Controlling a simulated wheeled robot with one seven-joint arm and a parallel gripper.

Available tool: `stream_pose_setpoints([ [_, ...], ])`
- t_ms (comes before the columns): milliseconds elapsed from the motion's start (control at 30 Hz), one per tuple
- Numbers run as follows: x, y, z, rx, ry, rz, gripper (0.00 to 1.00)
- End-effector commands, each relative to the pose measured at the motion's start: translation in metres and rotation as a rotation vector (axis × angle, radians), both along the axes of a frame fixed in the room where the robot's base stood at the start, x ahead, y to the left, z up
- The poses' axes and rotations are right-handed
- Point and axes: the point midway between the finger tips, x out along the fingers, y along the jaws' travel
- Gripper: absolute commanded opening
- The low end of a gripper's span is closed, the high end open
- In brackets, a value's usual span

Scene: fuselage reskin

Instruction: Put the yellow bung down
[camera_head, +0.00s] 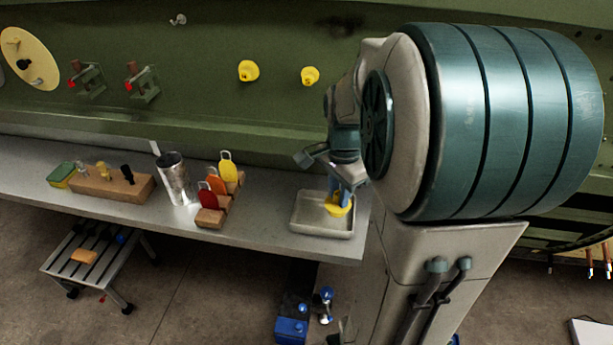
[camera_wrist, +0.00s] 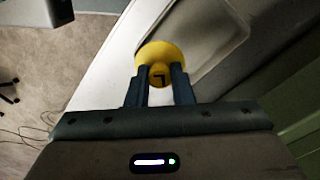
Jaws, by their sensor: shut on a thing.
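The yellow bung (camera_head: 340,208) is at my gripper (camera_head: 345,192), over or in the shallow metal tray (camera_head: 303,226) at the right end of the bench. In the wrist view the bung (camera_wrist: 158,50) sits between the two blue fingertips (camera_wrist: 159,72), which are shut on it. The tray's rim (camera_wrist: 200,50) shows just right of the bung there. I cannot tell whether the bung touches the tray floor. Two other yellow bungs (camera_head: 249,71) (camera_head: 310,76) sit in the green fuselage panel.
On the grey bench (camera_head: 262,236) stand a metal cup (camera_head: 174,178), a wooden rack with red, orange and yellow tags (camera_head: 212,216), a wooden block with several tools (camera_head: 112,184) and a green-yellow sponge (camera_head: 62,175). A slatted stool (camera_head: 88,262) and blue box (camera_head: 291,329) are on the floor.

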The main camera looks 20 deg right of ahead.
Motion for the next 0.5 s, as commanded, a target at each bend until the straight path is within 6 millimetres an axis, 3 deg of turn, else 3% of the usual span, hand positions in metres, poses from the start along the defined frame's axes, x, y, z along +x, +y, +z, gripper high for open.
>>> stream_pose_setpoints([
  [200,0.033,0.008,-0.019,0.001,0.003,0.004,0.0],
  [500,0.046,0.01,-0.038,0.002,0.004,0.004,0.0],
])
